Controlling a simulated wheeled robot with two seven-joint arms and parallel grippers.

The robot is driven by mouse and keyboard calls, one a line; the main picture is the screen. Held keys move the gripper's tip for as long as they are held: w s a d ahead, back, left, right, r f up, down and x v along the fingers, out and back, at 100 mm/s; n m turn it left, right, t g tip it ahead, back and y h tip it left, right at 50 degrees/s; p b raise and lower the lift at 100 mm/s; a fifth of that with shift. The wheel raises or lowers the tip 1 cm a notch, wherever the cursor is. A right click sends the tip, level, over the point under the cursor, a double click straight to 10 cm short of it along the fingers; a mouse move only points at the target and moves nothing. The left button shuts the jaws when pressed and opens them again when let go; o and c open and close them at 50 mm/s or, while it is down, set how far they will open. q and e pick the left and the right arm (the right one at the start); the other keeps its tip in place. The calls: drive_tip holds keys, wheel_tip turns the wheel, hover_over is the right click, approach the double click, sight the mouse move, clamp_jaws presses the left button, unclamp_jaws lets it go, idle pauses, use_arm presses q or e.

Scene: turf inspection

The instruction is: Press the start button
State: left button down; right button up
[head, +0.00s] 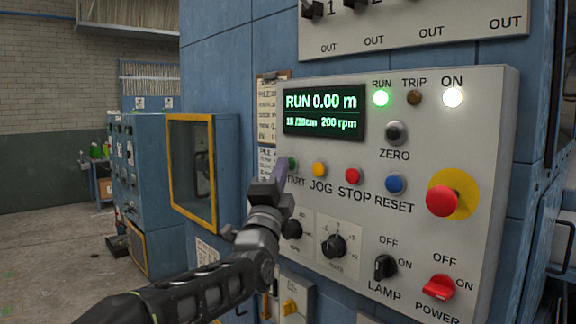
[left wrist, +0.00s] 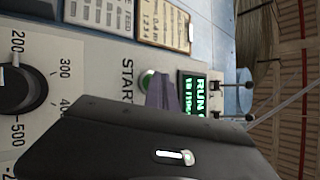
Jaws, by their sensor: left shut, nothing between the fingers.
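The green start button (head: 292,163) is at the left end of the button row on the grey control panel (head: 420,130). My left gripper (head: 279,173) is shut and empty, its fingertips at the button and partly covering it and the START label. In the left wrist view, the green button (left wrist: 147,79) shows beside the purplish fingertips (left wrist: 162,93); I cannot tell whether they touch it. The display (head: 324,111) reads RUN 0.00 m and 200 rpm. The RUN lamp (head: 380,97) glows green. My right gripper is not in view.
Yellow jog (head: 319,169), red stop (head: 352,176) and blue reset (head: 395,184) buttons sit right of start. A red mushroom button (head: 443,200) is farther right. Rotary knobs (head: 334,246) lie below. A clipboard (head: 266,110) hangs left of the panel.

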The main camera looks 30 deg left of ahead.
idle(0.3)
use_arm(q)
drive_tip(key=shift+s+a+b, duration=0.2)
drive_tip(key=shift+s+b, duration=0.65)
drive_tip(key=shift+f, duration=0.1)
drive_tip(key=s+b, duration=0.2)
drive_tip(key=s+a+b, duration=0.1)
drive_tip(key=s, duration=0.1)
drive_tip(key=shift+s+a+b, duration=0.2)
drive_tip(key=shift+s+b, duration=0.15)
drive_tip(key=shift+s, duration=0.05)
